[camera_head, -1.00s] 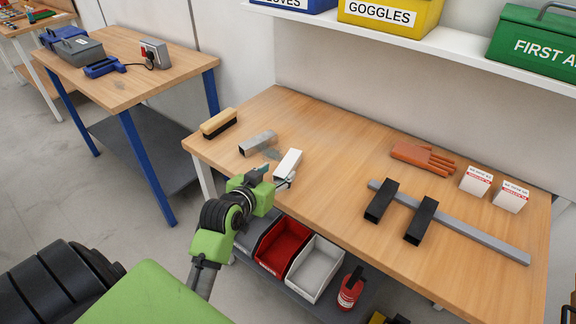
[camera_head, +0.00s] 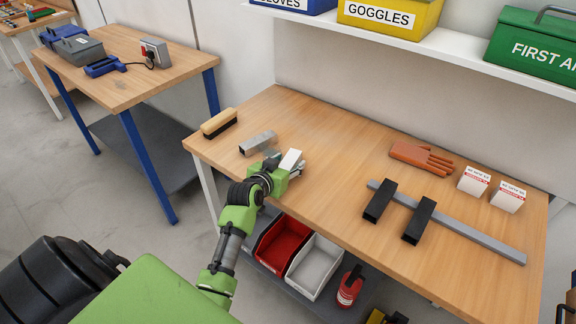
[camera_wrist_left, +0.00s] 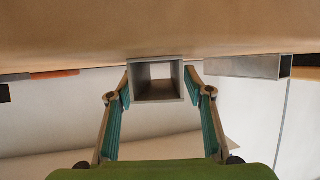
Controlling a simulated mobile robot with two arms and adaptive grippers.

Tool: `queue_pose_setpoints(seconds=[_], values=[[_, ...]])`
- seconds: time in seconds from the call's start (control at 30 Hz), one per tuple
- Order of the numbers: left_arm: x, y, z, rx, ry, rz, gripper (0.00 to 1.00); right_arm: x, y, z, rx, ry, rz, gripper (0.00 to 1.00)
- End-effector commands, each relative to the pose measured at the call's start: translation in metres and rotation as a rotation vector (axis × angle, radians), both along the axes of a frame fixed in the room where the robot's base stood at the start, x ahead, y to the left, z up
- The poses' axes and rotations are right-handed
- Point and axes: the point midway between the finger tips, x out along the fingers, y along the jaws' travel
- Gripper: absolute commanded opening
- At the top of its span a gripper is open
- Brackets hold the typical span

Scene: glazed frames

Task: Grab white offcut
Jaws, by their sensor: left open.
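The white offcut (camera_head: 291,160), a short square tube, lies near the front edge of the workbench, partly hidden by my left gripper (camera_head: 284,166). In the left wrist view the offcut (camera_wrist_left: 155,94) shows its open hollow end between the two fingers. My left gripper (camera_wrist_left: 157,83) is open, with one finger on each side of the offcut. I cannot tell whether either finger touches it. My right gripper is not in view.
A grey offcut (camera_head: 257,142) and a brush (camera_head: 219,123) lie to the left on the workbench (camera_head: 335,155). Orange gloves (camera_head: 421,157), black tubes (camera_head: 380,201), a long grey bar (camera_head: 470,234) and two white boxes (camera_head: 474,181) are to the right. Bins (camera_head: 282,244) sit below.

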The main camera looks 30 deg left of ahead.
Motion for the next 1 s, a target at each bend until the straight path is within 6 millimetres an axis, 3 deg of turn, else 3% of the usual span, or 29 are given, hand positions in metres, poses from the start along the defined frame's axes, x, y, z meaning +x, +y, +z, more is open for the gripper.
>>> queue_pose_setpoints(seconds=[0.2,0.37,0.77,1.0], values=[[0.000,0.000,0.000,0.000,0.000,0.000,0.47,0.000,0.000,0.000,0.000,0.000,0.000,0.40],[0.000,0.000,0.000,0.000,0.000,0.000,0.06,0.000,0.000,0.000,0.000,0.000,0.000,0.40],[0.000,0.000,0.002,0.001,-0.001,0.000,0.05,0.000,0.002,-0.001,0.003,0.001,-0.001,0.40],[0.001,0.000,0.030,0.004,-0.007,0.000,0.05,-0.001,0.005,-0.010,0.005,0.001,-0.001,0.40]])
